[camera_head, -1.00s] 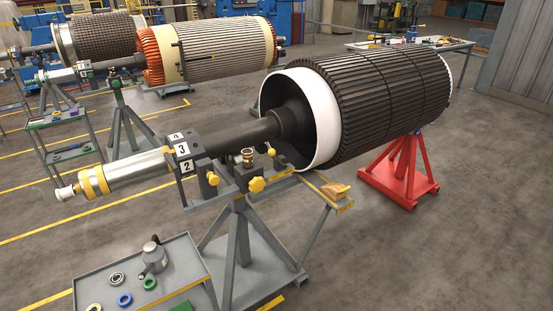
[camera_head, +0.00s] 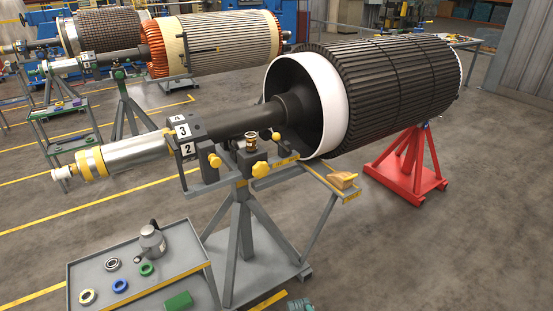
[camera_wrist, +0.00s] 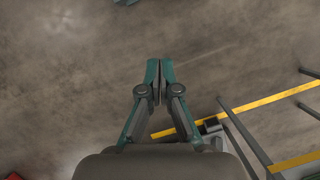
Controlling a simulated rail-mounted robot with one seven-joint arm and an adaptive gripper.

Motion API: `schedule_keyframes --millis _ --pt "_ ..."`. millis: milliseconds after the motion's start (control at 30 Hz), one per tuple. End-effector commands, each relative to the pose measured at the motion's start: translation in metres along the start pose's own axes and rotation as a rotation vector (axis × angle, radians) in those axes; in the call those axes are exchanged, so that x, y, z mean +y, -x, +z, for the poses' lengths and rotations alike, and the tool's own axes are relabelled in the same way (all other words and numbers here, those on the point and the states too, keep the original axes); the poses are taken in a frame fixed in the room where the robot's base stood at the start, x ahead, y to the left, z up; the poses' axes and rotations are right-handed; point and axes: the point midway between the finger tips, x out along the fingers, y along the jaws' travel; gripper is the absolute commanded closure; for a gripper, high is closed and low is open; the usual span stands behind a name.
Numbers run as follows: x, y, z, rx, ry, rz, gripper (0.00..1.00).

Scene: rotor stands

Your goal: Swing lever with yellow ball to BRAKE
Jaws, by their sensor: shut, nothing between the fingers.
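I cannot tell which one is the ball of the lever. No BRAKE mark is readable. My gripper (camera_wrist: 159,80) is shut and empty in the wrist view, above bare floor. A teal piece (camera_head: 300,304) at the bottom edge of the head view looks like its tip, low and in front of the stand, well apart from the knobs.
The grey stand (camera_head: 241,220) carries the shaft of a large black rotor (camera_head: 390,95). A red stand (camera_head: 408,165) bears the far end. A tool cart (camera_head: 200,255) with rings and a canister stands at front left. Floor at right is clear.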

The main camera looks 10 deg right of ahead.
Motion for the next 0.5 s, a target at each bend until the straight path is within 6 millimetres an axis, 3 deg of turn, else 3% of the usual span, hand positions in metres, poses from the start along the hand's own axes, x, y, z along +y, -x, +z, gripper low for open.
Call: schedule_keyframes --millis 33,267,500 --pt "0.004 -0.005 -0.03 0.056 0.011 0.008 1.0" --pt "0.026 0.029 -0.142 0.345 0.143 0.08 1.0" --pt "0.054 0.1 -0.254 0.681 0.371 0.261 1.0"
